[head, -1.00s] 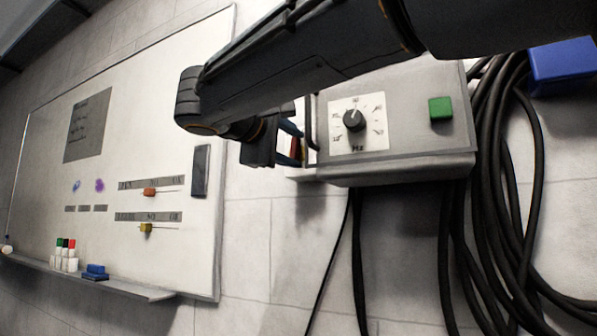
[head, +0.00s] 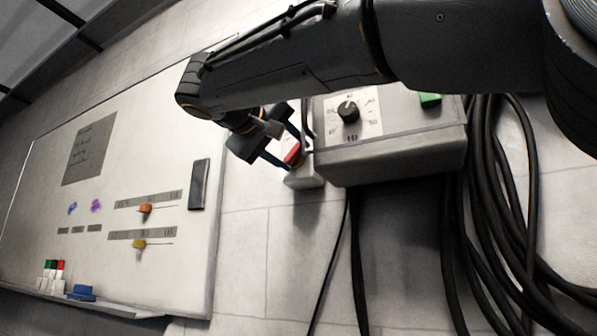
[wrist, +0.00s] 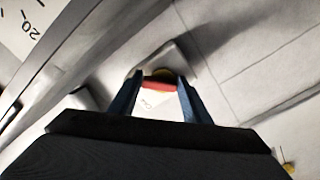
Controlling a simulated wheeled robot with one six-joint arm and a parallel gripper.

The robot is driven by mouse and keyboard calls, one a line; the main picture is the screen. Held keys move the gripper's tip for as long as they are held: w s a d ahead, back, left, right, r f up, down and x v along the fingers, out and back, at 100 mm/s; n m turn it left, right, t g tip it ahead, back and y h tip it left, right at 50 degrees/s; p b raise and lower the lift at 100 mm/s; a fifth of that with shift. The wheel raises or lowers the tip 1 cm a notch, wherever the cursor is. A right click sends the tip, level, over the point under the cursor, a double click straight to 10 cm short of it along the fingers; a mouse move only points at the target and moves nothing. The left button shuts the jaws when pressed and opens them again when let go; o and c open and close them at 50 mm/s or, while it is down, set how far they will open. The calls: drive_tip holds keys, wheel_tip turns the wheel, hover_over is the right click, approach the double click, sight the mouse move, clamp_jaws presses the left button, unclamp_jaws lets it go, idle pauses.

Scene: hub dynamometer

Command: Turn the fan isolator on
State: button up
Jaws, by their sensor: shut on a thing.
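The fan isolator is a small pale box (head: 306,179) on the wall, just left of the grey control box, with a red handle (head: 292,153) on its front. My gripper (head: 290,151) reaches it from the left, and its blue fingers are shut on the red handle, which sits tilted. In the wrist view the red handle (wrist: 158,86) lies between the two fingertips (wrist: 157,92), with a yellow part behind it and the pale box (wrist: 178,59) beyond.
The grey control box (head: 400,150) with a black dial (head: 348,111) and green button (head: 430,100) is right of the isolator. Black cables (head: 487,210) hang at the right. A whiteboard (head: 130,262) with sliders is on the left. Bare wall lies below the isolator.

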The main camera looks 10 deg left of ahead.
idle(0.4)
drive_tip(key=o, duration=1.1)
drive_tip(key=shift+v, duration=3.9)
